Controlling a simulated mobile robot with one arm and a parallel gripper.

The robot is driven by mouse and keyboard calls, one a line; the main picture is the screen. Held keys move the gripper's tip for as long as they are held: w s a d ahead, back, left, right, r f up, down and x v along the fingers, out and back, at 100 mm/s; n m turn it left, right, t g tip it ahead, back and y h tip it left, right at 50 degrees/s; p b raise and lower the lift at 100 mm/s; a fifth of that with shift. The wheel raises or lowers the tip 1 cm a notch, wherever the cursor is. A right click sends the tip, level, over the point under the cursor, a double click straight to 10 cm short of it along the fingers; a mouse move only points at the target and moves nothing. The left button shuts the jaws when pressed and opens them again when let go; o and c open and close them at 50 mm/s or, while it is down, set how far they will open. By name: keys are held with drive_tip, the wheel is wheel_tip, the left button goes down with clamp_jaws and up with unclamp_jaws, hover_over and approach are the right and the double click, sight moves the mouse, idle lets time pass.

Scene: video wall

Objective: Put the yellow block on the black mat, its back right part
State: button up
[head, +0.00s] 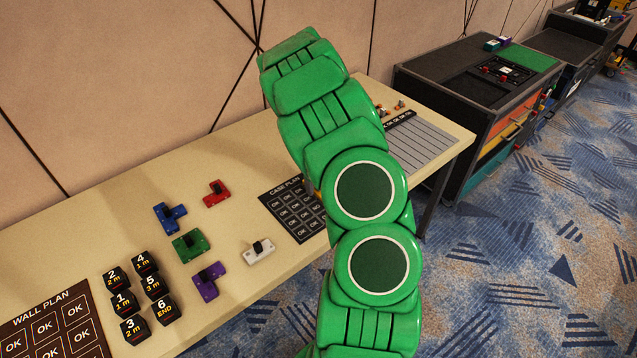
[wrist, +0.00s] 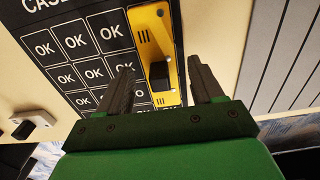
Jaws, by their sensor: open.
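The yellow block (wrist: 142,22), with a black knob on top, shows in the wrist view over the right side of the black mat (wrist: 55,92). The mat is marked CASE PLAN and has cells reading OK. My gripper (wrist: 160,69) is open, with one finger to each side of the block's lower part and a gap on both sides. I cannot tell whether the block rests flat on the mat. In the head view the mat (head: 279,205) is partly hidden by my green arm, which also hides my gripper and most of the block.
Blue (head: 170,217), red (head: 216,194), green (head: 190,245), purple (head: 207,283) and white (head: 259,252) blocks lie left of the mat. Black numbered pieces (head: 135,293) and a brown WALL PLAN sheet (head: 55,335) lie farther left. A grey striped panel (head: 425,140) lies to the right.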

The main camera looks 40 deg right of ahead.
drive_tip(key=shift+r, duration=0.1)
wheel_tip(320, 180, up, 12)
idle(0.7)
